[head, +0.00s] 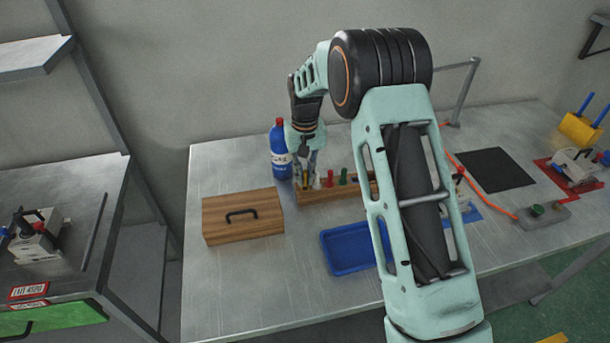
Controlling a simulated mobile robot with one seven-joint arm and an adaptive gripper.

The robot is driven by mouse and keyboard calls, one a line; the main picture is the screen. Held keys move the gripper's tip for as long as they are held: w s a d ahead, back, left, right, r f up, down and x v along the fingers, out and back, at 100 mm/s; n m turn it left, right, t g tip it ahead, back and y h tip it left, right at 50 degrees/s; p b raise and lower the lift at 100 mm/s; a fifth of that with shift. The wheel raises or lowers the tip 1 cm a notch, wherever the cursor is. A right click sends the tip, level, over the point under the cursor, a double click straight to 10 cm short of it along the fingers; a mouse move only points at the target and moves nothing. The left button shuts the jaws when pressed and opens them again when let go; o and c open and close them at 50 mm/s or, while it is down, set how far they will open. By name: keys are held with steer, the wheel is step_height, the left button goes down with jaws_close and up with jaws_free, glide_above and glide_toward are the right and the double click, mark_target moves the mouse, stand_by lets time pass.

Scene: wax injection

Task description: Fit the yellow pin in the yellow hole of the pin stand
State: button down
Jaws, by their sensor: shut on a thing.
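The wooden pin stand (322,195) is on the metal table, right of the wooden box. A white pin (317,183), a red pin (330,178) and a green pin (343,177) stand upright in a row on it. A bit of blue shows farther right, by my arm. My gripper (306,176) points down over the left end of the stand, shut on the yellow pin (306,180), of which only a small patch shows. The yellow hole is hidden by the gripper. I cannot tell whether the pin touches the stand or is above it.
A blue bottle (280,150) stands close behind and left of the gripper. A wooden box with a black handle (243,230) lies to the left. A blue tray (349,248) lies in front of the stand. My arm link hides the stand's right end.

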mark_target(305, 171)
steer(key=shift+f+b, duration=0.5)
steer(key=shift+f, duration=0.3)
steer(key=c, duration=1.9)
jaws_free()
steer(key=shift+r, duration=0.1)
step_height(305, 171, up, 12)
steer(key=shift+f, duration=0.1)
